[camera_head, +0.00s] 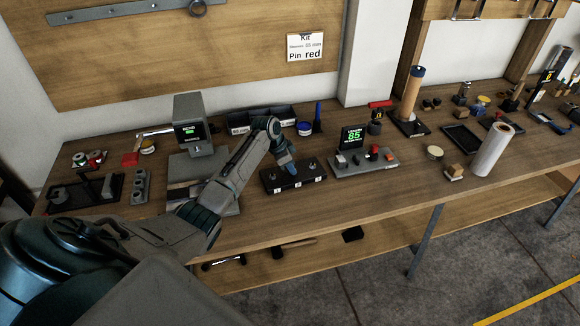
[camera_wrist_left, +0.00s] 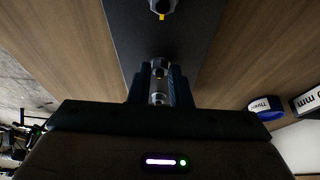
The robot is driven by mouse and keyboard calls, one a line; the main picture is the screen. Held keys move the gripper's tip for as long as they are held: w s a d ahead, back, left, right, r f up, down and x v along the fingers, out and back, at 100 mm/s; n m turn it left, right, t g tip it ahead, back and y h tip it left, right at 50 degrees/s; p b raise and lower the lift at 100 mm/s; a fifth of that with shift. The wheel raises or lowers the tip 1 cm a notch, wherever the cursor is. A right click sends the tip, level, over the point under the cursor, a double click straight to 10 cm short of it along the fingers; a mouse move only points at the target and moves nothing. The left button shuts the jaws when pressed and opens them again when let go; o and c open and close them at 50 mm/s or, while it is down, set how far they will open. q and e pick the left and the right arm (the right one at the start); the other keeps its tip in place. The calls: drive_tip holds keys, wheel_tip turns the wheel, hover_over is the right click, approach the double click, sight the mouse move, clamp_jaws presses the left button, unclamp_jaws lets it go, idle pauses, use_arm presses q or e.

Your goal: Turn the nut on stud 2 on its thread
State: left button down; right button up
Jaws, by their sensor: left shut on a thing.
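A black stud block (camera_head: 306,176) with small white labels on its front edge lies on the wooden workbench, and its dark top (camera_wrist_left: 190,40) fills the middle of the left wrist view. My left gripper (camera_head: 291,168) points down at the middle of the block, over the middle stud. In the left wrist view its fingers (camera_wrist_left: 159,90) are shut on a shiny metal nut (camera_wrist_left: 158,70) at that stud. The fingers partly hide the nut and thread. Another metal stud (camera_wrist_left: 162,6) with a small yellow mark stands apart at the top edge. My right gripper is out of view.
A grey device (camera_head: 360,160) with a green-lit display stands right of the block. A grey press-like machine (camera_head: 193,125) stands to its left. Bare bench lies in front of the block.

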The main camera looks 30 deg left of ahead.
use_arm(q)
drive_tip(key=c, duration=1.3)
unclamp_jaws()
drive_tip(key=shift+c, duration=0.2)
drive_tip(key=b+v, duration=0.2)
drive_tip(key=v, duration=0.9)
drive_tip(key=shift+b, duration=0.3)
drive_tip(key=shift+f, duration=0.1)
